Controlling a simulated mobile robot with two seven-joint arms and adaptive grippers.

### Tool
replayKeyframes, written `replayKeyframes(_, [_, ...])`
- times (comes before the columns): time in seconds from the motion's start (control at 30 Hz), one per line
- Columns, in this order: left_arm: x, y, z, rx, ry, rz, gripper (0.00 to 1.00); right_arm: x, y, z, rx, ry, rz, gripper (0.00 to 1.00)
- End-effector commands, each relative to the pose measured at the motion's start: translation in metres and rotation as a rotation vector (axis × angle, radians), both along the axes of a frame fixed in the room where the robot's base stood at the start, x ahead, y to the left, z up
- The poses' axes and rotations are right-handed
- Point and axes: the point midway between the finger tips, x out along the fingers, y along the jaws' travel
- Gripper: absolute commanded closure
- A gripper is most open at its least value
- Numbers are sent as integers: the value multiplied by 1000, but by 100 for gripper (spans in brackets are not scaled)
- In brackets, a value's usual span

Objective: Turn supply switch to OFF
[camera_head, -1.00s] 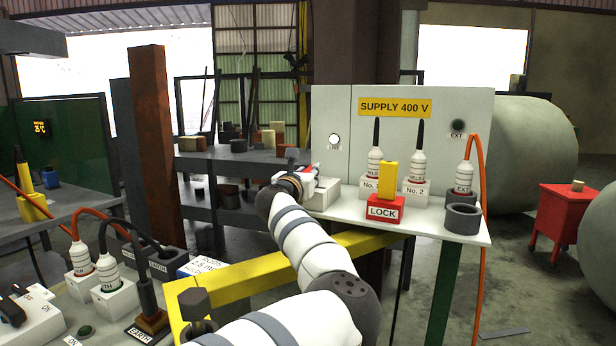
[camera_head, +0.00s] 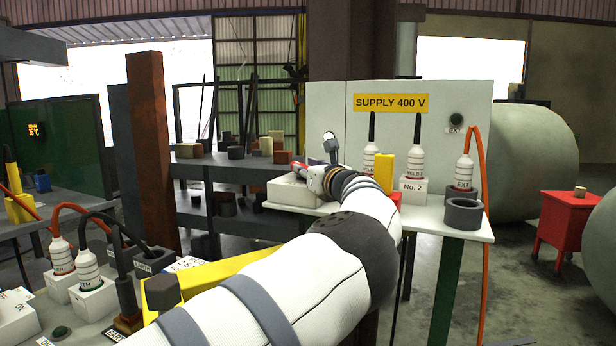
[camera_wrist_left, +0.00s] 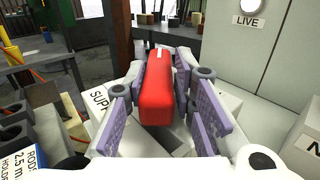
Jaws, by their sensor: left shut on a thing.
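The supply switch is a white box (camera_head: 290,191) at the left end of the white shelf, with a red handle (camera_wrist_left: 156,87) on top. In the left wrist view its label (camera_wrist_left: 98,103) shows only "SUPP". My left gripper (camera_wrist_left: 161,100) is shut on the red handle, with a purple pad on each side. In the head view the left gripper (camera_head: 306,172) is at the switch, partly hidden by its own wrist. The handle's exact setting cannot be read. My right gripper is not in view.
The "SUPPLY 400 V" panel (camera_head: 331,110) rises behind the shelf (camera_head: 430,222). A yellow block (camera_head: 384,172) and the "No. 2" plug (camera_head: 414,165) stand right of my arm. The "LIVE" lamp (camera_wrist_left: 250,6) is close by. A yellow beam (camera_head: 215,276) runs below my arm.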

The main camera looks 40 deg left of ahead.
Motion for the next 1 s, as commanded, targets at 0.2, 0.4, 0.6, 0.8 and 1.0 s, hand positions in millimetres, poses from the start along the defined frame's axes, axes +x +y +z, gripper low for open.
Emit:
replayKeyframes(0.2, [0,1,-4,-1,5,45,100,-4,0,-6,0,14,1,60])
replayKeyframes(0.4, [-1,1,-3,-1,5,54,100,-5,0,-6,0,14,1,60])
replayKeyframes(0.6, [-1,2,-3,-2,5,54,100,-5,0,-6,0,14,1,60])
replayKeyframes(0.8, [-1,1,-3,-3,4,53,58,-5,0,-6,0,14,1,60])
replayKeyframes(1.0, [0,0,-2,-1,3,51,58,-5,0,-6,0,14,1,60])
